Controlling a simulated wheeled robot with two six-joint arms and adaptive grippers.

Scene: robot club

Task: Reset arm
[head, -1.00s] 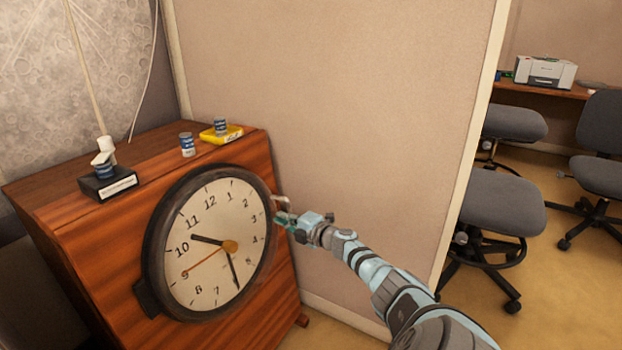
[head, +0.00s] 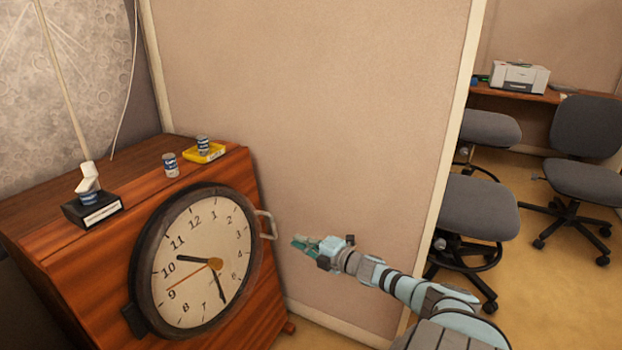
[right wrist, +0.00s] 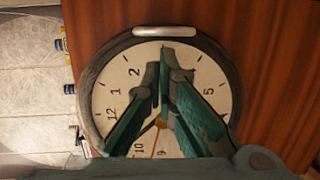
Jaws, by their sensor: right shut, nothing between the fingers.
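My right gripper (head: 302,243) is shut and empty in the head view, to the right of the clock and apart from it. In the right wrist view its green fingers (right wrist: 162,75) meet in front of the clock face. The round clock (head: 195,265) with a dark rim is set in the front of a wooden cabinet (head: 75,255). A pale handle (head: 267,226) sticks out from the clock's right rim; it also shows at the top of the right wrist view (right wrist: 165,31). My left gripper is not in view.
On the cabinet top stand a small can (head: 170,165), another can (head: 203,145) on a yellow box (head: 205,155), and a black box (head: 92,209) with a white object. A partition (head: 330,120) stands behind my arm. Office chairs (head: 478,208) and a printer (head: 520,77) are at the right.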

